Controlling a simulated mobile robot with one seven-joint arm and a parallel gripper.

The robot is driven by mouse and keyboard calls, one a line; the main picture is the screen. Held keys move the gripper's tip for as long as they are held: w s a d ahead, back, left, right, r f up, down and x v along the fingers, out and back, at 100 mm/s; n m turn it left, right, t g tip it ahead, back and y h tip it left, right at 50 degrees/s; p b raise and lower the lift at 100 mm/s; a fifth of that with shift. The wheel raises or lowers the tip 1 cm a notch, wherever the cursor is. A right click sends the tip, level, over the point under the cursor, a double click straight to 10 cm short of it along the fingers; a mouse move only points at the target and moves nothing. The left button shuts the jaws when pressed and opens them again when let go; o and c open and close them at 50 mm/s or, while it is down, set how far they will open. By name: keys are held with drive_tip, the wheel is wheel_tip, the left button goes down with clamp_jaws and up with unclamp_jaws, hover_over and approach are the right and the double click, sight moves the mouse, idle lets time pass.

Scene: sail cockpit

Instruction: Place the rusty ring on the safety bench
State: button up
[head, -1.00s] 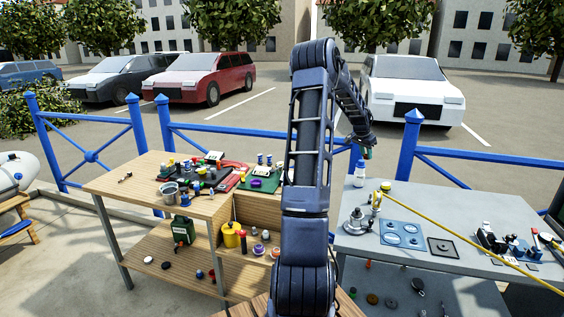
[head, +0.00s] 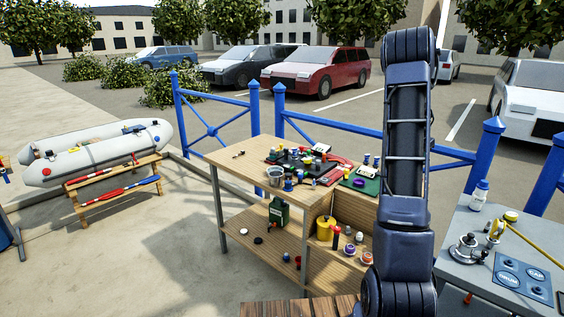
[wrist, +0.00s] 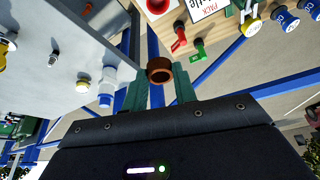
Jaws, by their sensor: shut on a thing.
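In the wrist view the rusty ring (wrist: 159,63) is a small brown ring held between the green fingertips of my gripper (wrist: 160,88). My gripper is shut on it and holds it in the air. In the head view the gripper and ring are hidden behind my arm. A wooden bench (head: 229,164) with a lower shelf stands in the middle, and a grey table (head: 453,226) at the right. No readable label tells which one is the safety bench. In the wrist view the wooden bench (wrist: 136,5) is at top right and the grey table (wrist: 28,60) at left.
A blue fence (head: 300,121) runs behind. An inflatable boat (head: 95,152) and a low wooden stand (head: 97,208) are at left.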

drive_tip(key=w+a+n, duration=0.2)
drive_tip(key=w+a, duration=0.3)
drive_tip(key=a, duration=0.8)
drive_tip(key=n+t+y, duration=0.2)
drive_tip(key=n, duration=0.4)
hover_over(305, 197)
drive_tip(key=s, duration=0.1)
drive_tip(key=f, duration=2)
drive_tip(key=shift+s+a, duration=0.15)
drive_tip(key=shift+a, duration=0.05)
drive_tip(key=shift+f, duration=0.2)
drive_tip(key=o, duration=0.8)
drive_tip(key=shift+c, duration=0.2)
drive_tip(key=shift+o, duration=1)
